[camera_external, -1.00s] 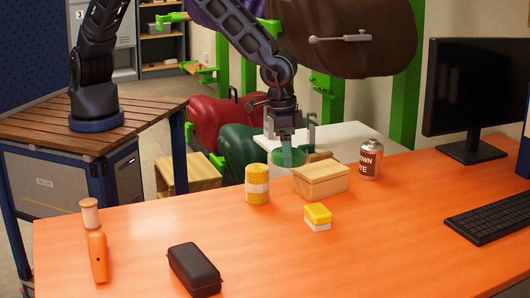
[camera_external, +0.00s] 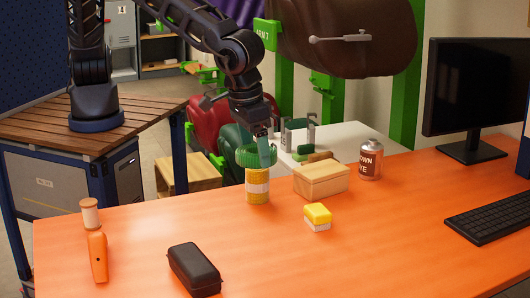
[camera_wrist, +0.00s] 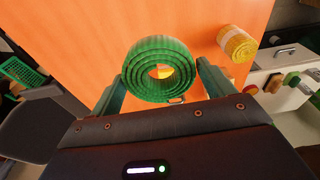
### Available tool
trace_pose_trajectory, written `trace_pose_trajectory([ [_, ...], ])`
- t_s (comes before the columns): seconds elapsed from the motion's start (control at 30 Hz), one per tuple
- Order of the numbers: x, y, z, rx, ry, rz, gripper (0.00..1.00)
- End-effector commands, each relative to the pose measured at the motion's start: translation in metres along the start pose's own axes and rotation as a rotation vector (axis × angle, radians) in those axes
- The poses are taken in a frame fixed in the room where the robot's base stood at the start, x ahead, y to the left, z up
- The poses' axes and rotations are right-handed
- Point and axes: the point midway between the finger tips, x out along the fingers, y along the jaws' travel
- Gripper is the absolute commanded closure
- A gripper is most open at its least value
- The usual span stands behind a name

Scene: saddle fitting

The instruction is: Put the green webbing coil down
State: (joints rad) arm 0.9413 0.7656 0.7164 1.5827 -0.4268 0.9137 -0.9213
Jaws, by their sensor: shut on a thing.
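The green webbing coil (camera_external: 249,157) is a ribbed spiral roll with a round hole. My gripper (camera_external: 264,148) is shut on it and points down over the rear part of the orange table. In the wrist view the coil (camera_wrist: 138,72) sits between the two fingers of my gripper (camera_wrist: 161,72), its spiral face toward the camera. Something yellow shows through its hole. In the external view the coil overlaps the top of a yellow and white cylinder (camera_external: 257,184). In the wrist view this cylinder (camera_wrist: 237,43) appears beside the coil, to the right.
A tan box (camera_external: 321,182), a yellow and white block (camera_external: 317,217) and a labelled bottle (camera_external: 371,160) stand right of the cylinder. A black case (camera_external: 194,270) and an orange tool (camera_external: 97,257) lie nearer the front. Bare orange table (camera_external: 390,245) stretches front right.

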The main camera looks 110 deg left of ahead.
Motion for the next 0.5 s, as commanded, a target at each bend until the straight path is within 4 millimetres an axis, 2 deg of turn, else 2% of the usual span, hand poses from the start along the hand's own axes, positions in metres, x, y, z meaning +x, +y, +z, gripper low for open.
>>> trace_pose_trajectory([
  [0.5, 0.109, -0.001, 0.017, 0.001, -0.001, -0.004, 0.44],
])
